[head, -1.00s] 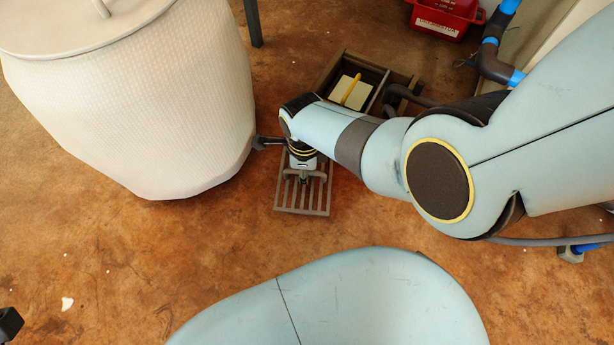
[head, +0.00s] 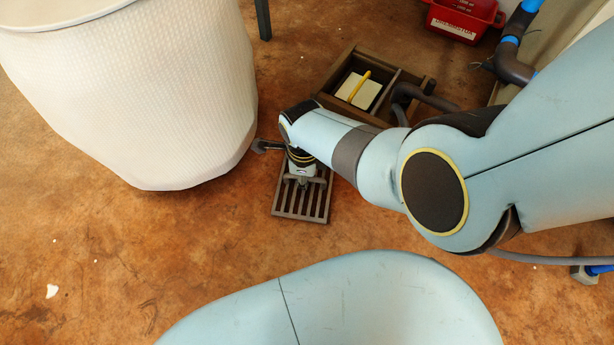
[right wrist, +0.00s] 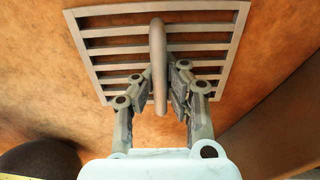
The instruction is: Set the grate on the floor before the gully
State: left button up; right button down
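The grate (head: 300,204) is a grey slatted square with a raised bar handle, seen below my right gripper in the head view. The grate also shows in the right wrist view (right wrist: 100,62), with its handle (right wrist: 158,65) between the fingers. My right gripper (head: 304,181) is closed around this handle; a narrow gap seems to show on one side. I cannot tell how far the grate is off the floor. The gully (head: 330,78) is a brown rectangular frame beyond the grate, partly hidden by my right arm. My left gripper is not in view.
A large white woven bin (head: 130,100) stands left of the grate. Inside the gully lies a pale plate with a yellow handle (head: 361,86). A grey pipe (head: 430,98) enters it at right. A red box (head: 462,20) stands behind. Floor at left front is clear.

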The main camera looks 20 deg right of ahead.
jog(key=c, duration=2)
grip_release()
jog(key=o, duration=0.5)
